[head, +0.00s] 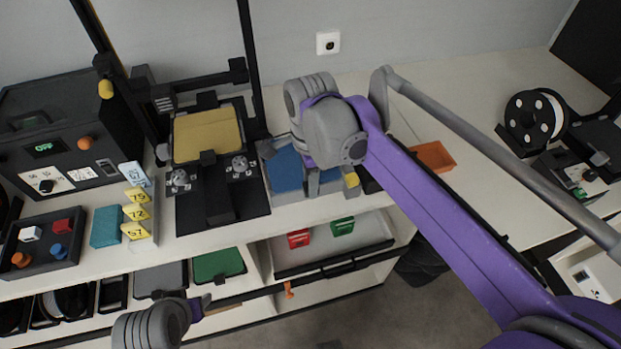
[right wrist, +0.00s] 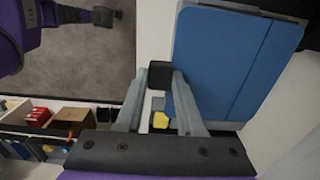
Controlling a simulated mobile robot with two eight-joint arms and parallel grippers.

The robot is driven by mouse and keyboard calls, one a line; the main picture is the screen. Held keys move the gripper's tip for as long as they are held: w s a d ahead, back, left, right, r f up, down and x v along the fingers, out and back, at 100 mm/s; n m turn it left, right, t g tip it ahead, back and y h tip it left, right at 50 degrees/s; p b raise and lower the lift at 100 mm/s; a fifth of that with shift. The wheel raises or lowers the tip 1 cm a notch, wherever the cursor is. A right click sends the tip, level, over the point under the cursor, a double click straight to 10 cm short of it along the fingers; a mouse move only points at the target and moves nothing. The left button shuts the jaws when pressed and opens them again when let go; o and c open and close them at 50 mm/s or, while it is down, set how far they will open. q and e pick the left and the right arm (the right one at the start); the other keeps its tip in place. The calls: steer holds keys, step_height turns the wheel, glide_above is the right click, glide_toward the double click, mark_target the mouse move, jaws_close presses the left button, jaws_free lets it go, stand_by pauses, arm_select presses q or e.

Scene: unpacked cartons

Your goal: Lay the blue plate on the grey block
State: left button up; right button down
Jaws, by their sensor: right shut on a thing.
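The blue plate (head: 285,172) is at the counter's front edge, right of the printer. It also shows large in the right wrist view (right wrist: 222,62). My right gripper (right wrist: 160,76) is shut on a dark tab at the plate's edge; in the head view its hand and arm cover part of the plate. The grey block (head: 290,198) shows as a pale band at the plate's front, with a yellow piece (head: 351,180) at its right end. Whether plate and block touch is hard to tell. My left gripper (head: 203,303) is low in the head view, its jaws unclear.
A printer with a yellow plate (head: 206,135) stands directly left. An orange tray (head: 433,156) is on the counter behind my right arm. Yellow number tags (head: 136,213) and a dark tray of blocks (head: 40,245) are further left. Plates and boxes fill the lower shelf.

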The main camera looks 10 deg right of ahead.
steer(key=shift+f, duration=0.6)
steer(key=shift+c, duration=2.2)
jaws_free()
steer(key=shift+r+p, duration=1.05)
steer(key=shift+r, duration=0.6)
step_height(320, 180, up, 11)
steer(key=shift+f+p, duration=0.15)
steer(key=shift+p, duration=0.3)
